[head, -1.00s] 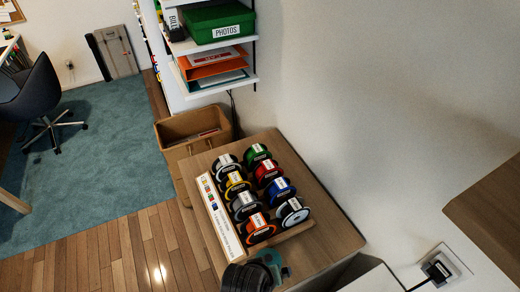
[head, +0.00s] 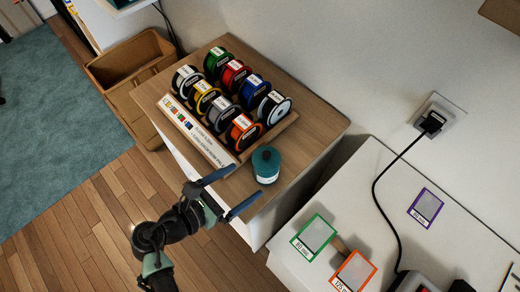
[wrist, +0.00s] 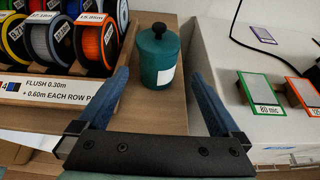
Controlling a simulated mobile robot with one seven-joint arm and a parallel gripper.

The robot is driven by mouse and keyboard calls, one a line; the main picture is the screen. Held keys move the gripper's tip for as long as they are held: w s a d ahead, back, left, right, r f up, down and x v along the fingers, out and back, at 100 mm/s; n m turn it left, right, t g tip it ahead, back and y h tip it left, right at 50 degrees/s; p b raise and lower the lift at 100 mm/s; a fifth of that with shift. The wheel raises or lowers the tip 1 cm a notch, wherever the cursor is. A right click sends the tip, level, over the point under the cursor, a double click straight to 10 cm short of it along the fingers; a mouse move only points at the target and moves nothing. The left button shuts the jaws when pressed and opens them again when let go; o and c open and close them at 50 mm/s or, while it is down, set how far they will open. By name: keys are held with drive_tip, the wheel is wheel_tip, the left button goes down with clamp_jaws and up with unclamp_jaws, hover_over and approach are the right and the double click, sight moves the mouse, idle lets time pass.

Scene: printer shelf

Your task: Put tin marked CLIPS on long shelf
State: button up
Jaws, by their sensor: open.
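A teal tin (head: 265,166) with a dark round knob on its lid stands upright on the wooden-topped cabinet (head: 318,133), near its front corner. It also shows in the wrist view (wrist: 158,60) with a white label turned partly aside; I cannot read the label. My gripper (head: 247,181) is open, its two blue fingers pointing towards the tin. In the wrist view my gripper (wrist: 160,76) has the tin ahead, between the lines of the fingers, with nothing held. I cannot tell which shelf is the long one; a wooden board edge (head: 502,13) shows at the top right.
A rack of labelled spools (head: 205,148) stands left of the tin. A white surface (head: 372,168) to the right bears framed cards (head: 313,238) and a black cable from a wall plug (head: 432,122). A white shelf corner (head: 128,5) shows top left.

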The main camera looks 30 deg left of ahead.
sight(257, 173)
drive_tip(key=x, duration=0.7)
drive_tip(key=shift+w+d, duration=0.15)
drive_tip(key=shift+w, duration=0.05)
drive_tip(key=shift+x, duration=2.7)
